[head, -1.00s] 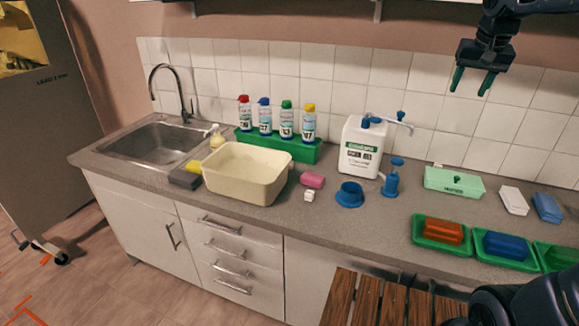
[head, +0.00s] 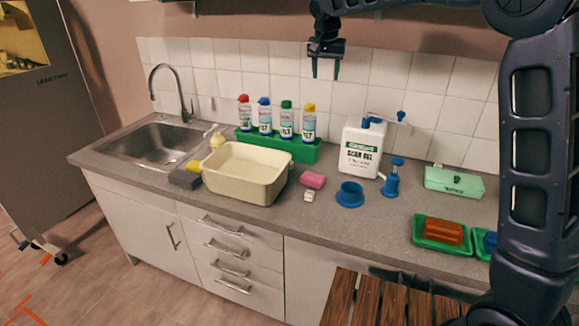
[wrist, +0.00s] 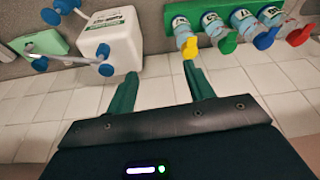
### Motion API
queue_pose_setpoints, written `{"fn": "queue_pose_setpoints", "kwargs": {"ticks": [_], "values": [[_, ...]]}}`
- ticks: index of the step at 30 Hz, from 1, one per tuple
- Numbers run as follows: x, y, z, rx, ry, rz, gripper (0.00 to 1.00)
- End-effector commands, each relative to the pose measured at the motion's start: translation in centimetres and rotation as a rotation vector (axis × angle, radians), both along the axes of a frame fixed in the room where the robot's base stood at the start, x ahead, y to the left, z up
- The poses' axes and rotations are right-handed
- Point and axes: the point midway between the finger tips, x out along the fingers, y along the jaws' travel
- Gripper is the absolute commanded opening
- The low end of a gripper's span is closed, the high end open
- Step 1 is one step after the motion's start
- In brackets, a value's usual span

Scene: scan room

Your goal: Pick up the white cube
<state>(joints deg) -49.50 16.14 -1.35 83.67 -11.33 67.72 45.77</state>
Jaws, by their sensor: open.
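The small white cube (head: 309,196) lies on the grey counter (head: 300,235), just in front of a pink block (head: 313,180) and right of the cream basin (head: 243,174). My gripper (head: 326,78) is open and empty, high above the counter in front of the tiled wall, with its fingers pointing down. In the wrist view its two green fingers (wrist: 160,88) are spread apart with nothing between them. The cube does not show in the wrist view.
Several capped bottles stand in a green rack (head: 290,148) behind the basin. A white gel canister (head: 361,148), a blue ring (head: 350,195) and a blue pump (head: 391,178) stand to the right of the cube. The counter in front of the cube is clear.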

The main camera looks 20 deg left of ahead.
Motion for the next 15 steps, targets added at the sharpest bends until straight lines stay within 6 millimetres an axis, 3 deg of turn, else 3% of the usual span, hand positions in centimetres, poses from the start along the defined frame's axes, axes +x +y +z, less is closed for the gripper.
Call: {"fn": "queue_pose_setpoints", "kwargs": {"ticks": [1, 6, 15], "values": [[-0.2, 1.8, -0.6, -0.002, 0.000, 0.006, 0.53], [-1.1, 6.0, -1.9, -0.005, -0.003, 0.009, 0.53], [-2.3, 10.7, -3.6, -0.008, -0.006, 0.014, 0.53]]}}
